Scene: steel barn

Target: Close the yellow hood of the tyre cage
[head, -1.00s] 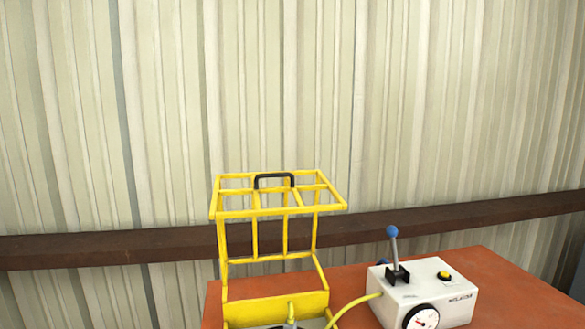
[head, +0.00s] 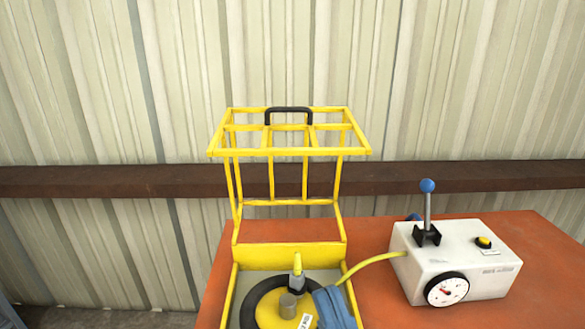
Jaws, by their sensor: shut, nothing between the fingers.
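The yellow hood (head: 288,153) of the tyre cage stands open in the head view. Its barred frame rises upright behind the cage, and its upper part juts forward. A black handle (head: 289,110) sits on the hood's far top bar. The yellow cage base (head: 288,256) is on the orange-red bench, cut off by the bottom edge. Inside is a black tyre (head: 250,301) with a yellow wheel centre (head: 272,313) and a grey hub. A hose fitting (head: 297,270) stands by the wheel. My gripper is not in view.
A white control box (head: 455,262) with a blue-knobbed lever, yellow button and gauge stands right of the cage. A yellow hose (head: 368,265) links it to the cage. A blue, cloth-like item (head: 334,307) lies at the cage's right side. A brown wall rail (head: 100,181) runs behind.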

